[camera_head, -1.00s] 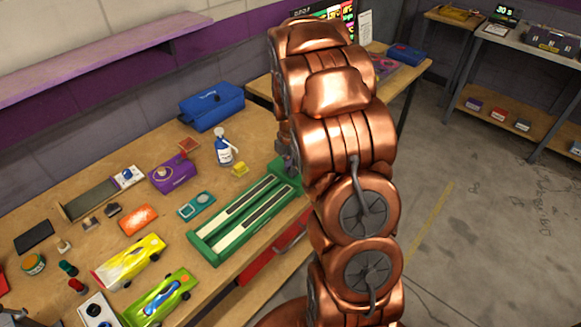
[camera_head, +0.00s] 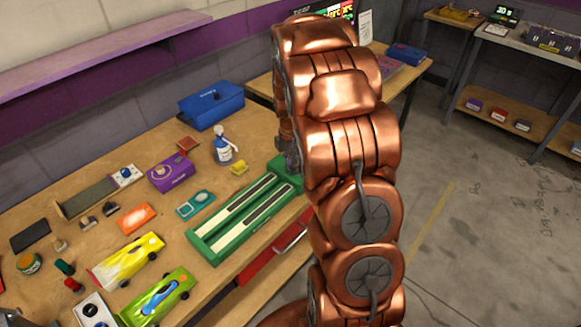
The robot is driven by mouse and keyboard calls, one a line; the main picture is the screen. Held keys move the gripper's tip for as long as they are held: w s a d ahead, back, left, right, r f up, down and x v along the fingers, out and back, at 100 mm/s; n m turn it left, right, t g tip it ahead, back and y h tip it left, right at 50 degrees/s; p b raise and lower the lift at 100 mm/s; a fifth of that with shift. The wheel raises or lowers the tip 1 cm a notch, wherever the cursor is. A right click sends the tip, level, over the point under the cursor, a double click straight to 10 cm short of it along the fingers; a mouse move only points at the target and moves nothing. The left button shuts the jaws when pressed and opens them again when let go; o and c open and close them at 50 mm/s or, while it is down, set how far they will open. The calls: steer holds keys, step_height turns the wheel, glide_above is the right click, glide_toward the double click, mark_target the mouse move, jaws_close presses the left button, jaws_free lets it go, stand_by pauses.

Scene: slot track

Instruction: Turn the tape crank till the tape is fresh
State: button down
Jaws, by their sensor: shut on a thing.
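A green box (camera_head: 205,247) with two pale strips, each with a dark band along it, lies at the front edge of the workbench. My gripper (camera_head: 291,160) points down at the box's far right end, and only a small greyish part of it shows beside my copper arm. It is shut on what sits at that end, the place of the tape crank. The crank itself and the fingertips are hidden behind the arm, so I cannot see the crank's angle.
Yellow (camera_head: 127,262) and green (camera_head: 160,298) toy cars lie left of the green box. A purple box (camera_head: 170,174), a white and blue bottle (camera_head: 223,151) and a blue case (camera_head: 211,106) stand behind it.

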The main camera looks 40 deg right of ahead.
steer(key=shift+s+a+f+m+b, duration=0.1)
steer(key=shift+m+b, duration=0.2)
steer(key=shift+b, duration=0.05)
stand_by(1.1)
steer(key=c, duration=1.1)
jaws_free()
step_height(320, 180, up, 12)
